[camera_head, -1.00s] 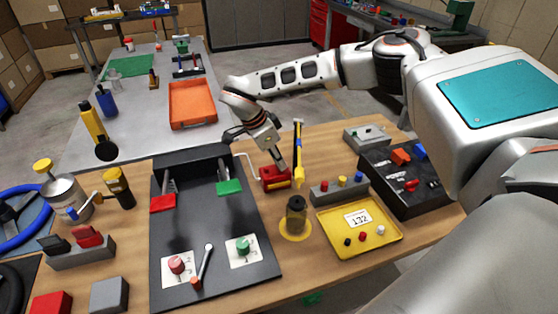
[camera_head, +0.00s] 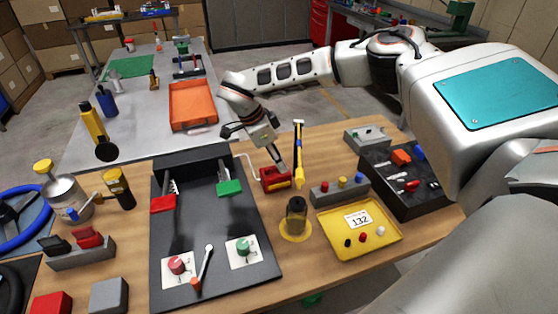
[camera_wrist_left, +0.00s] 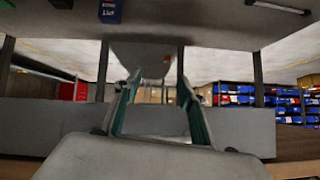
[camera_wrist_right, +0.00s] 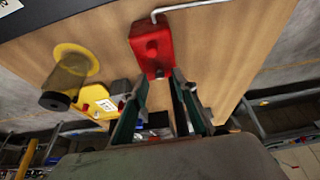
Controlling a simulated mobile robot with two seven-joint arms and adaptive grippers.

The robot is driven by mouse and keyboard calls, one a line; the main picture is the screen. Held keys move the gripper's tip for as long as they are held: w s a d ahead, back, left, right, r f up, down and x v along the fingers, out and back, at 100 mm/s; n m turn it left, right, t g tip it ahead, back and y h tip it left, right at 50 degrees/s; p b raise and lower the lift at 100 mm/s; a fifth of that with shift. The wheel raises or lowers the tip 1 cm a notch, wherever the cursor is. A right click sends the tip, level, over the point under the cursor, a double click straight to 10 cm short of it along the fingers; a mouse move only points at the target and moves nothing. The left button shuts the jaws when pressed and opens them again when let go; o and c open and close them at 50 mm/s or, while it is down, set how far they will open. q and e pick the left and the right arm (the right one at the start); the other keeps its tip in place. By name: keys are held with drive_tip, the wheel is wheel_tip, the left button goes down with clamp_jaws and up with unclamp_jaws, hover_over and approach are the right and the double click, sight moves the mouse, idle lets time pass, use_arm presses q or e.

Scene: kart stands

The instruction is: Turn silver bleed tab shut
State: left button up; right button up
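A red block (camera_head: 275,179) with a thin silver pipe (camera_head: 247,163) stands on the wooden bench, behind the bottle. In the right wrist view the red block (camera_wrist_right: 152,44) lies just beyond the fingertips, with the silver pipe (camera_wrist_right: 190,6) leaving its top. A small dark and silvery detail shows at its near end; I cannot tell whether it is the bleed tab. My right gripper (camera_head: 282,168) points down at the block. Its fingers (camera_wrist_right: 159,82) are apart with nothing clearly between them. My left gripper (camera_wrist_left: 157,78) is open and empty, outside the head view.
A yellow-and-dark upright tool (camera_head: 299,160) stands close right of the right gripper. A dark bottle (camera_head: 296,216) stands in front of the block. A black panel (camera_head: 215,210) lies left, a yellow tray (camera_head: 385,222) right. A grey button bar (camera_head: 325,195) is nearby.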

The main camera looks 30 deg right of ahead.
drive_tip(key=v, duration=1.1)
drive_tip(key=shift+a+r, duration=0.2)
